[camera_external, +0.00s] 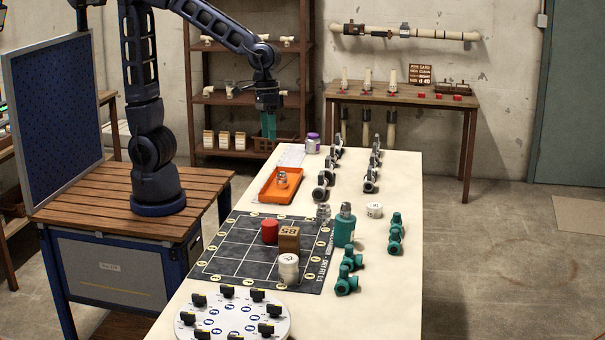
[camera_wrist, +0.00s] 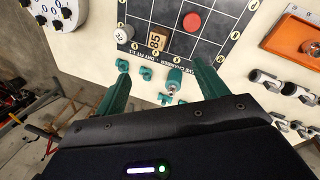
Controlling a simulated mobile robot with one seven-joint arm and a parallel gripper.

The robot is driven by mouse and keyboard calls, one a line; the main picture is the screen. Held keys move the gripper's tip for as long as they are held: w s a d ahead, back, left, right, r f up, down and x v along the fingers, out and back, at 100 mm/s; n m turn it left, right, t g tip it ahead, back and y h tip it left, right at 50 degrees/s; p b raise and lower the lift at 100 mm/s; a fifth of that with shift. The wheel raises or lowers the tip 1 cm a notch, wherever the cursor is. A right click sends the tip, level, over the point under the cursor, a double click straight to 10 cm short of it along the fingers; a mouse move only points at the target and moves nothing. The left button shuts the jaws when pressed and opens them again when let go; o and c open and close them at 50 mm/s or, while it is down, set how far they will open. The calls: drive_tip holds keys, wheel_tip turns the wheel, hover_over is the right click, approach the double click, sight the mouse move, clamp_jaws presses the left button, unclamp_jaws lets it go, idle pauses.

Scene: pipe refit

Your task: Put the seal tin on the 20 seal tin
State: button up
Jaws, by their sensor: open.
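A white tin (camera_external: 375,210) with a dark mark on its top sits on the bench right of the teal bottle. A taller white cylinder (camera_external: 288,267) with dark marks stands on the near edge of the dark grid mat; it also shows in the wrist view (camera_wrist: 123,34). It may be a tin or two stacked; I cannot tell. No label reading 20 is legible on either. My gripper (camera_external: 268,127) is open and empty, high above the bench's far end; its teal fingers frame the wrist view (camera_wrist: 160,63). The first white tin is not identifiable there.
On the grid mat (camera_external: 220,262) stand a red cylinder (camera_external: 269,231) and a wooden block marked 85 (camera_external: 289,237). The teal bottle (camera_external: 344,228), teal fittings (camera_external: 395,236), an orange tray (camera_external: 270,196) and a round dial board (camera_external: 215,315) crowd the bench. Its right near area is clear.

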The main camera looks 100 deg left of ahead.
drive_tip(key=s+a+r+m+t+y, duration=0.1)
drive_tip(key=s+a+r+m, duration=0.1)
drive_tip(key=s+a, duration=0.4)
drive_tip(key=s+a+r+m+t+y, duration=0.1)
drive_tip(key=s+a, duration=0.4)
drive_tip(key=s, duration=0.8)
wheel_tip(320, 180, up, 2)
drive_tip(key=shift+s+a+m+t, duration=0.3)
drive_tip(key=shift+m+t, duration=0.5)
drive_tip(key=shift+m, duration=0.4)
